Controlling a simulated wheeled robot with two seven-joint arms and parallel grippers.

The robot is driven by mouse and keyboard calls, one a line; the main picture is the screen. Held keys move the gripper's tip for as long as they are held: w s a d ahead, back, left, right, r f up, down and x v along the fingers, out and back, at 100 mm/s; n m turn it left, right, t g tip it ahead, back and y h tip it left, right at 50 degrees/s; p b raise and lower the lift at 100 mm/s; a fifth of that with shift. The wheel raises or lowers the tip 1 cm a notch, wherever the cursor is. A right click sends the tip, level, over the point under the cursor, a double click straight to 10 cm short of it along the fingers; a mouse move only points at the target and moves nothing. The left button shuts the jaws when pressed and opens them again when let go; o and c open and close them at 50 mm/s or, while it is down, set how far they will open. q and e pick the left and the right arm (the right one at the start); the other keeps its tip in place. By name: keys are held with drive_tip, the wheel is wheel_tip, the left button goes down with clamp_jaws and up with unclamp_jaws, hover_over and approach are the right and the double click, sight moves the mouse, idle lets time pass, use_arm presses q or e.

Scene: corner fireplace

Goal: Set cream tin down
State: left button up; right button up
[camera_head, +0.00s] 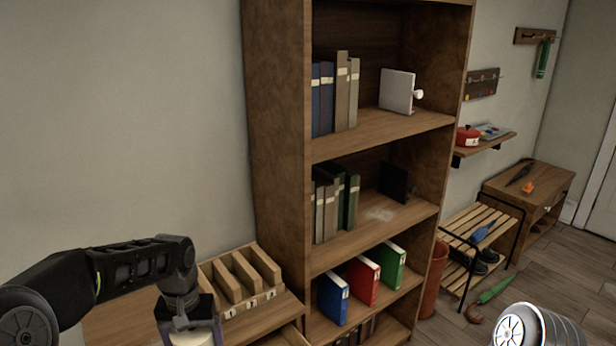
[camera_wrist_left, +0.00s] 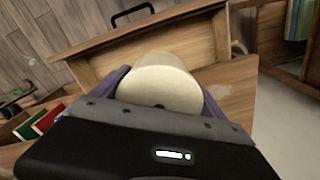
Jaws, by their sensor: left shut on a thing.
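The cream tin (camera_wrist_left: 162,84) is a pale, round tin held between the fingers of my left gripper (camera_wrist_left: 160,95) in the left wrist view. In the head view the tin (camera_head: 195,335) shows only in part, cut off by the bottom edge, under my left gripper (camera_head: 188,320). The gripper is shut on it. A wooden surface and an open drawer (camera_wrist_left: 140,40) with a dark handle lie beyond the tin in the wrist view. I cannot tell whether the tin touches any surface. My right gripper is not in view; only a rounded metal part shows at bottom right.
A wooden rack with upright dividers (camera_head: 240,280) stands on the low wooden top beside my left gripper. A tall bookshelf (camera_head: 280,130) with books and coloured binders rises right of it. A slatted bench (camera_head: 482,226) and small cabinet (camera_head: 540,185) are farther right.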

use_arm(q)
drive_tip(key=shift+m, duration=0.7)
drive_tip(key=d, duration=0.5)
drive_tip(key=shift+w+d+r, duration=0.15)
drive_tip(key=shift+w+r, duration=0.05)
